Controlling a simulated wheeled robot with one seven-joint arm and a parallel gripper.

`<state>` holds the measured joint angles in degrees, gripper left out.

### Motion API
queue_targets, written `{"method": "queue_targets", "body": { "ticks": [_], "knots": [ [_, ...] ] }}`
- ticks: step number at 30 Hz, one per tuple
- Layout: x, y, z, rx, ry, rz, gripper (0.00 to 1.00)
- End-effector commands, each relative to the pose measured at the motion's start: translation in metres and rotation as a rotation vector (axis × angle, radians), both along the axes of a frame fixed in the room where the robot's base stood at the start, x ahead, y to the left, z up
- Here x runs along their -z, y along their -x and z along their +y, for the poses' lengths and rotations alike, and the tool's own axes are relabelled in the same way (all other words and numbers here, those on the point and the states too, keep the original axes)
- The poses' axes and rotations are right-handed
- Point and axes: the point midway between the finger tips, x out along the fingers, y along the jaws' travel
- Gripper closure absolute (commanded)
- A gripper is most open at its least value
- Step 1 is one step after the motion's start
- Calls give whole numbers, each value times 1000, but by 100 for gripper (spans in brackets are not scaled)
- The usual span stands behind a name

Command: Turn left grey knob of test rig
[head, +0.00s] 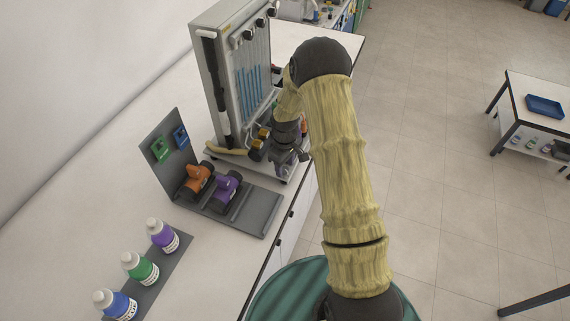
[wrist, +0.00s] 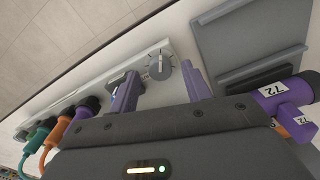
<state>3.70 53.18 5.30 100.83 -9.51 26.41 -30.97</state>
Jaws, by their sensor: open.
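The test rig (head: 222,88) is a tall grey panel with blue-filled tubes, standing on a pale base on the bench in the head view. A grey knob (wrist: 159,66) with a pale dial sits on the rig's base in the wrist view. My gripper (wrist: 160,72) has its two purple-looking fingers apart, with the knob showing between and just beyond their tips. I cannot tell whether they touch it. In the head view my gripper (head: 290,157) is low at the front of the rig base, and the knob is hidden there. No second grey knob shows clearly.
Coloured hose connectors (wrist: 58,128) line the base left of my gripper. A purple valve piece (wrist: 287,107) marked 72 is close on the right. A grey stand (head: 228,207) with orange and purple pieces is nearby. Several bottles (head: 140,268) stand at the front left.

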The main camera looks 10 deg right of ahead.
Motion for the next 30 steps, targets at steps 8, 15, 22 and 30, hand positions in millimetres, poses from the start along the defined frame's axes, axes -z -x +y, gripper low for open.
{"method": "queue_targets", "body": {
  "ticks": [8,15,22,30],
  "knots": [
    [12,0,0,0,1,-1,52],
    [12,0,0,0,0,0,66],
    [12,0,0,0,0,0,97],
    [12,0,0,26,1,-1,96]
  ]
}}
